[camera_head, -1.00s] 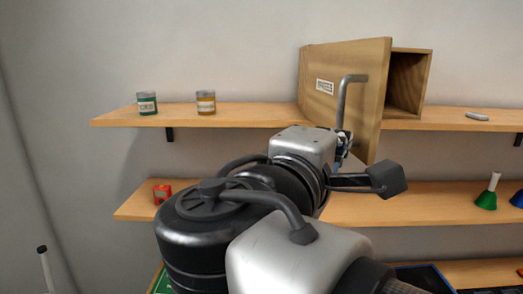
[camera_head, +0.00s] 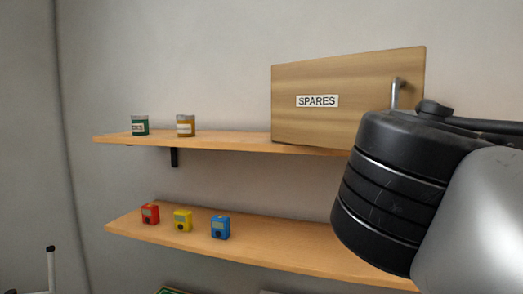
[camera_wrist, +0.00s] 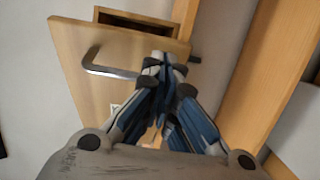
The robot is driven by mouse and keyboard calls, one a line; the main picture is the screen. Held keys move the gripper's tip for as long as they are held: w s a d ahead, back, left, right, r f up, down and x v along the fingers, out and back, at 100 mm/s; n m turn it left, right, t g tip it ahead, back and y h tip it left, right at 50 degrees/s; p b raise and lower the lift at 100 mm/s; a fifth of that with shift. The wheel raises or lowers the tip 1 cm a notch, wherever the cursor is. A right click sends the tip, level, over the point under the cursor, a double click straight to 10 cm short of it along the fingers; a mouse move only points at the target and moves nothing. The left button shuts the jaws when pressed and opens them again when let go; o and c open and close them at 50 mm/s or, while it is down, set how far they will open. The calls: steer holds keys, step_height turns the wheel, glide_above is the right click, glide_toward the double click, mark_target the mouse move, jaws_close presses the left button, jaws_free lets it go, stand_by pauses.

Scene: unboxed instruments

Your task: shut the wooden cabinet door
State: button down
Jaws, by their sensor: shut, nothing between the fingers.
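The wooden cabinet door (camera_head: 345,88), labelled SPARES, shows nearly its whole face in the head view. Its right edge looks taller than its left. The metal handle (camera_head: 397,90) is partly hidden by my arm. In the wrist view the door (camera_wrist: 72,45) stands ajar, with the dark cabinet opening (camera_wrist: 135,22) showing past its edge. The bent handle (camera_wrist: 105,70) is to the left of my gripper (camera_wrist: 163,62). My gripper is shut and empty, over the door near its edge; I cannot tell whether it touches. My arm hides the gripper in the head view.
The upper shelf (camera_head: 220,139) carries a green tin (camera_head: 140,125) and an orange-brown tin (camera_head: 186,126) left of the cabinet. The lower shelf (camera_head: 290,255) holds red (camera_head: 150,214), yellow (camera_head: 183,220) and blue (camera_head: 220,227) instruments. My arm blocks the right side.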

steer(key=w+d, duration=0.9)
steer(key=d, duration=0.1)
steer(key=shift+d+b, duration=0.25)
steer(key=shift+b, duration=0.15)
steer(key=shift+w, duration=0.1)
